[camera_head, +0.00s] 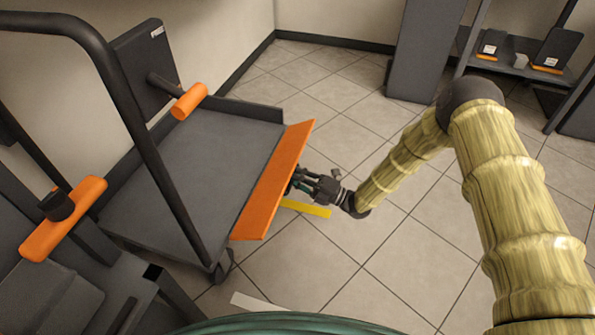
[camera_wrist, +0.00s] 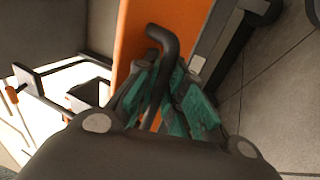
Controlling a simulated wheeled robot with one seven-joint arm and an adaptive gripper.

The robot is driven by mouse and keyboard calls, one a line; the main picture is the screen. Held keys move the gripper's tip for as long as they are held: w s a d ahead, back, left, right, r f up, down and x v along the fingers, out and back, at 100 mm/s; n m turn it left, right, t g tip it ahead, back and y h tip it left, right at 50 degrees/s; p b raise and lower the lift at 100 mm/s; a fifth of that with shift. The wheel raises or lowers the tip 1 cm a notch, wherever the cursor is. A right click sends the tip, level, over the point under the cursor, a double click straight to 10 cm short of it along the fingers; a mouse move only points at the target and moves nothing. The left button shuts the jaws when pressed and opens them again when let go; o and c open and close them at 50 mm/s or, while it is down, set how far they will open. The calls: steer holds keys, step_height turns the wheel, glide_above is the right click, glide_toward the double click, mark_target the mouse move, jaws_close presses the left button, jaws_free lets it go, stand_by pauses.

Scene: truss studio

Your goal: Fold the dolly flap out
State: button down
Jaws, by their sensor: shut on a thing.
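The dolly (camera_head: 190,165) stands on the left in the head view, a low grey platform with a tall dark push handle. Its orange flap (camera_head: 273,182) runs along the platform's right edge and looks tilted outward. The flap (camera_wrist: 190,20) also fills the upper middle of the wrist view. My gripper (camera_head: 300,182) is at the flap's outer side. In the wrist view its green fingers (camera_wrist: 165,95) are closed around a dark bent handle (camera_wrist: 163,50) in front of the flap. The head view hides most of this grip behind the flap.
A yellow strip (camera_head: 305,208) lies on the tiled floor under my gripper. A dark machine with an orange grip (camera_head: 62,218) stands at the lower left. A shelf with small items (camera_head: 525,55) is at the upper right.

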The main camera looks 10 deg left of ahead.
steer(key=shift+f, duration=0.65)
steer(key=c, duration=1.8)
jaws_free()
steer(key=shift+o, duration=0.2)
steer(key=shift+d, duration=0.1)
steer(key=v, duration=1.2)
